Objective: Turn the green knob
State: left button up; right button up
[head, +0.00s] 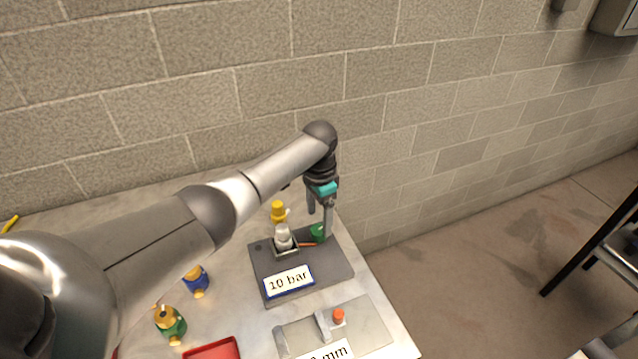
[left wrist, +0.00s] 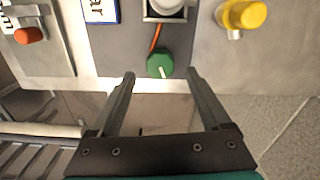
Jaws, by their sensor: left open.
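The green knob (head: 319,231) sits on a dark grey plate (head: 335,264) near the table's right edge, partly hidden behind my fingers in the head view. In the left wrist view the green knob (left wrist: 160,64) is whole, with a white mark on its top and an orange wire running from it. My left gripper (head: 322,234) reaches down from above at the knob. In the left wrist view the fingertips of my left gripper (left wrist: 161,72) are apart, one on each side of the knob's near edge, with nothing held. My right gripper is not in view.
A white-grey fitting (head: 283,237) with a yellow-capped part (head: 278,211) behind it stands left of the knob. A "10 bar" sign (head: 289,281) lies in front. An orange-tipped part (head: 338,314), blue and green valves (head: 171,323) and a red tray (head: 214,350) are nearer. A block wall stands behind.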

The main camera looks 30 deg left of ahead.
aim_at(319, 230)
pick_arm(q)
notch_tip(319, 230, up, 12)
jog(key=shift+f+p, duration=0.25)
jog(key=shift+p, duration=0.2)
jog(key=shift+s, duration=0.1)
